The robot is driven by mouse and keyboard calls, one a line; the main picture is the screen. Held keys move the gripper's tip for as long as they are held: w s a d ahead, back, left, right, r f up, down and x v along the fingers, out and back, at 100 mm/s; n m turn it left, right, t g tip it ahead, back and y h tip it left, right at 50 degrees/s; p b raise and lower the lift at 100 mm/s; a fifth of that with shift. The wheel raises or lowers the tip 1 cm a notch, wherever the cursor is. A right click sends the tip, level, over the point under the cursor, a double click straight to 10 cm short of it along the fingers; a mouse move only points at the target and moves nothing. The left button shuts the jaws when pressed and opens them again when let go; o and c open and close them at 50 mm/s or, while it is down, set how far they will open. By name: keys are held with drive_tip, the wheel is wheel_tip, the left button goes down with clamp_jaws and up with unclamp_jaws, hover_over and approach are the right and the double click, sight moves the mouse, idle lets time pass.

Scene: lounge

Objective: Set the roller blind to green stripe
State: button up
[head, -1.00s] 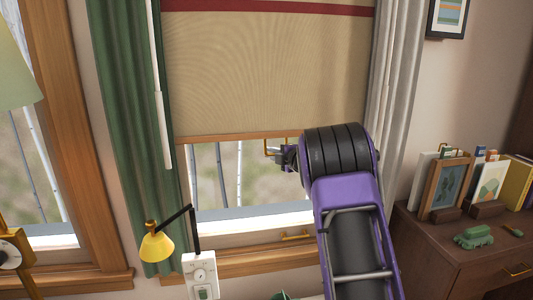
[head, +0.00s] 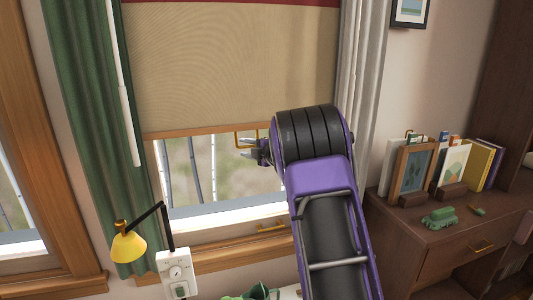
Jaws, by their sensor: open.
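The roller blind (head: 225,65) hangs part way down the window. Its cloth is beige, with a dark red stripe at the top edge of the picture. No green stripe shows on the visible cloth. A wooden bar (head: 195,131) runs along its bottom, and a thin brass pull handle (head: 237,139) hangs below the bar. My gripper (head: 246,148) is open, its fingers pointing left just below and beside the handle. My arm hides the bar's right end, and I cannot tell whether the fingers touch the handle.
A green curtain (head: 85,120) hangs on the left and a grey one (head: 362,60) on the right. A yellow lamp (head: 128,243) and a white switch box (head: 178,272) stand below. A wooden cabinet (head: 425,240) with frames and books is at right.

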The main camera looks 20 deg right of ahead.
drive_tip(key=v, duration=1.5)
drive_tip(key=shift+r, duration=0.1)
